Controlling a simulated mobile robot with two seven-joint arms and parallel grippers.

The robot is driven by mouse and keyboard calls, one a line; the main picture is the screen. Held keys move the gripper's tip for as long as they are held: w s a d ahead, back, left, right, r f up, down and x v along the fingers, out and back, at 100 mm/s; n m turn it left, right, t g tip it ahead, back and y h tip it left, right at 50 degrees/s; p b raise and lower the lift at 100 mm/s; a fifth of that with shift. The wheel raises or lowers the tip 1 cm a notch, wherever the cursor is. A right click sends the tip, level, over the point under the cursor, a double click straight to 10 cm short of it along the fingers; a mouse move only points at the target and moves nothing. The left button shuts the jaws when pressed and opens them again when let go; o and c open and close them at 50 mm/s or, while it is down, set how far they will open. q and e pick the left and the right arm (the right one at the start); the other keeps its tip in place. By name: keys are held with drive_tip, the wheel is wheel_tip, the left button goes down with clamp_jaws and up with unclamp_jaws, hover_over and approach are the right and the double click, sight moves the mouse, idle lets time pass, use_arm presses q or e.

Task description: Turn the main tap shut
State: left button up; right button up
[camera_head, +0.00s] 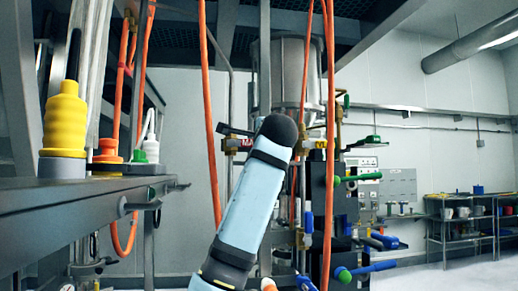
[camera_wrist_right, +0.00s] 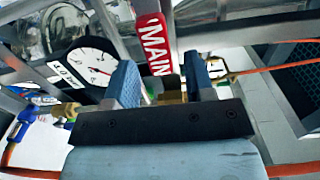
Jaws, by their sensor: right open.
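The main tap's red handle (camera_wrist_right: 154,42), with white letters reading MAIN, shows at the top middle of the right wrist view. It runs down between the fingers of my right gripper (camera_wrist_right: 160,66). The gripper is open, one blue finger on each side of the handle's lower end. I cannot tell whether either finger touches it. A brass fitting (camera_wrist_right: 172,96) shows low between the fingers, partly hidden by the gripper. My left gripper is not in view.
A round white gauge (camera_wrist_right: 90,66) sits just left of the fingers. A blue-handled valve (camera_wrist_right: 24,122) is at far left. Orange hoses (camera_head: 212,110) hang around the steel vessel (camera_head: 290,75). A shelf (camera_head: 90,192) with a yellow stepped part (camera_head: 65,120) stands at left.

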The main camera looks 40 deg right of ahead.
drive_tip(key=b+v, duration=0.1)
drive_tip(key=v, duration=0.9)
drive_tip(key=shift+s+b, duration=0.15)
drive_tip(key=shift+b, duration=0.2)
